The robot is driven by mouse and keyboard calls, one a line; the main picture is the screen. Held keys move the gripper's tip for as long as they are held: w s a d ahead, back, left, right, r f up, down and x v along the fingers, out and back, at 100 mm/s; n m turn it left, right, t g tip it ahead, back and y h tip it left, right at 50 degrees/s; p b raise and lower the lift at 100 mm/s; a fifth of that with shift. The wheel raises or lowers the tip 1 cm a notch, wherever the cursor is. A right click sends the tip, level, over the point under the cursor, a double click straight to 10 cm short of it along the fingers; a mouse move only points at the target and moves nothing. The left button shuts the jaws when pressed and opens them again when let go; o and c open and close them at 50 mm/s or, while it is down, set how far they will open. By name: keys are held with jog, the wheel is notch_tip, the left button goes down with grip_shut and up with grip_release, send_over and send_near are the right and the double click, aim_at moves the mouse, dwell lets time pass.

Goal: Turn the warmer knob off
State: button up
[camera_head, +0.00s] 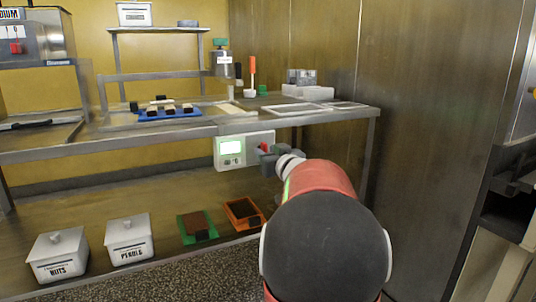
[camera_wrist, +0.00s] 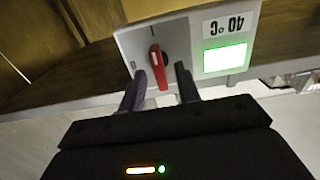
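The warmer's control panel (camera_head: 229,161) is fixed under the front edge of the steel bench. Its red knob (camera_wrist: 158,68) sits on a dark round base and shows upside down in the wrist view. The knob's bar stands nearly upright in that picture, in line with a mark above it. Another mark lies to its left. A lit green display (camera_wrist: 225,58) and a "40 °C" label (camera_wrist: 230,25) are beside it. My gripper (camera_wrist: 160,80) is open, with a finger on either side of the knob. In the head view my gripper (camera_head: 272,158) partly covers the panel.
On the bench top are a blue tray (camera_head: 150,116) with dark and light pieces, and metal frames (camera_head: 300,110). White lidded bins (camera_head: 128,238) and green and orange trays stand on the lower shelf. A steel wall is at right.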

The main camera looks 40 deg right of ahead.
jog(key=shift+c, duration=0.2)
grip_shut()
jog(key=shift+n, duration=0.3)
jog(key=shift+a+f+n+b, duration=0.1)
jog(key=shift+n+b, duration=1.15)
jog(key=shift+n, duration=1.65)
jog(key=shift+a+f+n+b, duration=0.15)
jog(key=shift+n+b, duration=1.1)
jog(key=shift+n, duration=1.65)
jog(key=shift+a+f+n+b, duration=0.1)
jog(key=shift+n+b, duration=1.15)
jog(key=shift+n, duration=1.65)
jog(key=shift+o, duration=0.2)
grip_release()
